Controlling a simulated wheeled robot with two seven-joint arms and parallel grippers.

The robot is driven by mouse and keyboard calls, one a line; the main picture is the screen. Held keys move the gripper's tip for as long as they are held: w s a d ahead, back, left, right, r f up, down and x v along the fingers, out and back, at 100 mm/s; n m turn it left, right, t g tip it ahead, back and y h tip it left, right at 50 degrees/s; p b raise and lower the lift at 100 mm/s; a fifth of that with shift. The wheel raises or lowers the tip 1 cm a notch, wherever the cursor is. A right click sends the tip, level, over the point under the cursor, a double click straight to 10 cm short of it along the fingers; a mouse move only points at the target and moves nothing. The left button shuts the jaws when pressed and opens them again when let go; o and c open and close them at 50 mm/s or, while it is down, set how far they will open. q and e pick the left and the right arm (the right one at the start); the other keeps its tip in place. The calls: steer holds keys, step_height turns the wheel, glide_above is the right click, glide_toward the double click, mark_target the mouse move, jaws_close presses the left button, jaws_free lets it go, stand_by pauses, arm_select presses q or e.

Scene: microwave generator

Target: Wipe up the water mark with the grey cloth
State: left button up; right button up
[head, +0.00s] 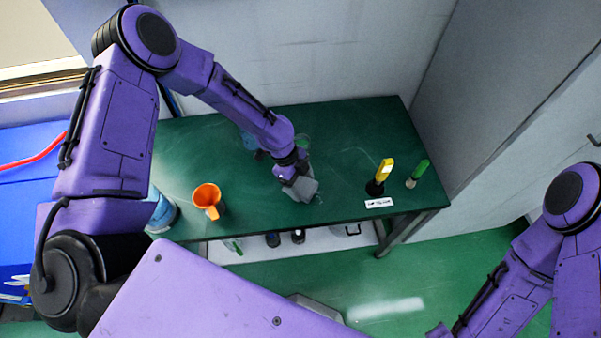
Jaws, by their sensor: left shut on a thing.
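The grey cloth (303,189) is a small bunched piece on the green table (350,125), near the middle of its front half. My left gripper (288,172) comes down from above and is shut on the cloth. The cloth seems to touch the tabletop. Faint pale marks show on the tabletop beside the cloth; I cannot tell for sure which is the water mark, and part of it may lie under the cloth. My right arm is at the lower right, with its gripper not visible.
A yellow-handled tool (383,173) and a green-handled one (418,172) stand at the right, behind a white label (379,203). A blue-and-white container (162,212) stands at the left edge. Bluish, partly hidden items stand behind my left wrist.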

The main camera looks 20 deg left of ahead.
mark_target(306, 187)
arm_select(q)
steer(key=shift+r+p, duration=0.9)
steer(key=shift+r, duration=0.6)
